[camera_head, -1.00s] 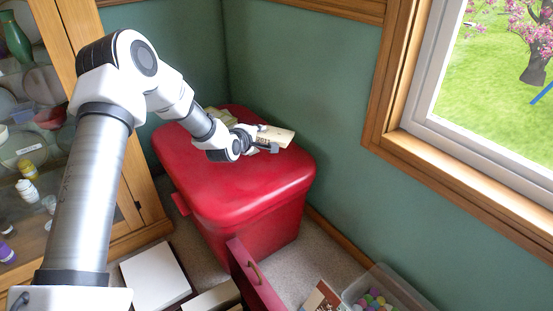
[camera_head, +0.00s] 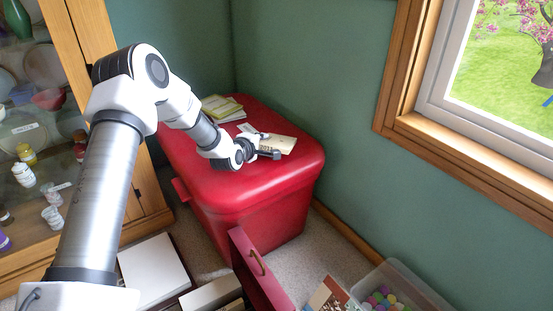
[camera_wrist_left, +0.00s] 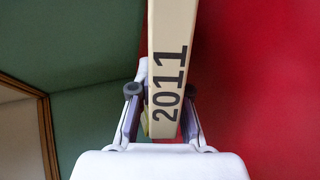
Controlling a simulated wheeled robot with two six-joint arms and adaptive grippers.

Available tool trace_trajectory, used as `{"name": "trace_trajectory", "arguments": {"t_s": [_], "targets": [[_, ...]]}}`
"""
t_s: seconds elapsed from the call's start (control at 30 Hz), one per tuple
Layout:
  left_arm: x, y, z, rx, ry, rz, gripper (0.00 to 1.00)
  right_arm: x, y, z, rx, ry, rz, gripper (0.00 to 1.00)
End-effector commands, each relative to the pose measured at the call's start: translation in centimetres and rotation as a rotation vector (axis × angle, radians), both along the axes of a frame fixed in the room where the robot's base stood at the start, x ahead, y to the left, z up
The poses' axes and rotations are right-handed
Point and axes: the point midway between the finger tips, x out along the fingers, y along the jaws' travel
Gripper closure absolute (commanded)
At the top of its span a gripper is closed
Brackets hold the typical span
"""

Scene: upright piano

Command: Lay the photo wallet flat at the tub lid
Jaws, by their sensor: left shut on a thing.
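The cream photo wallet (camera_head: 281,144) marked "2011" is held over the back right part of the red tub lid (camera_head: 200,165). My left gripper (camera_head: 266,149) is shut on it. In the left wrist view the wallet (camera_wrist_left: 172,60) runs edge-on between the fingers (camera_wrist_left: 161,108), its "2011" side toward the camera, with red surface to the right and green wall to the left. It is low at the lid; I cannot tell whether it touches. My right gripper is not in view.
A yellow-green booklet stack (camera_head: 222,107) lies at the lid's back left, and a small pale item (camera_head: 247,128) is near the wallet. The green wall (camera_head: 300,70) stands close behind. A glass cabinet (camera_head: 70,130) is left.

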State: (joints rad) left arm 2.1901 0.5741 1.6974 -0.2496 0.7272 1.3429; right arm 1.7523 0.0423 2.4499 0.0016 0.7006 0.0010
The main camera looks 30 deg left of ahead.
Motion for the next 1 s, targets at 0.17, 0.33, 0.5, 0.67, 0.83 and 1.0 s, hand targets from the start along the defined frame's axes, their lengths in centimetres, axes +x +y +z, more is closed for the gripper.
{"name": "trace_trajectory", "arguments": {"t_s": [0.17, 0.33, 0.5, 0.67, 0.83, 1.0], "targets": [[0.0, 0.0, 0.1, 0.000, 0.000, 0.000, 0.77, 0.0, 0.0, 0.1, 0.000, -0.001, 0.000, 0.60], [0.0, 0.0, 0.1, 0.000, 0.000, 0.000, 0.67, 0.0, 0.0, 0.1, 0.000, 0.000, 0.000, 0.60], [-0.1, 0.0, 0.3, 0.000, 0.000, 0.000, 0.67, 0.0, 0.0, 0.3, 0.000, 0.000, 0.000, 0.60], [-1.8, -0.3, 1.4, -0.003, 0.001, 0.001, 0.67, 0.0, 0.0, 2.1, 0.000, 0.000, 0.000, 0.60], [-4.0, -0.6, 2.2, -0.004, 0.000, 0.002, 0.67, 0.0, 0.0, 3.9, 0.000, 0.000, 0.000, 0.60], [-6.3, -1.0, 3.0, -0.003, 0.001, 0.001, 0.67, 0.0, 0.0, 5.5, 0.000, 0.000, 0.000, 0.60]]}}
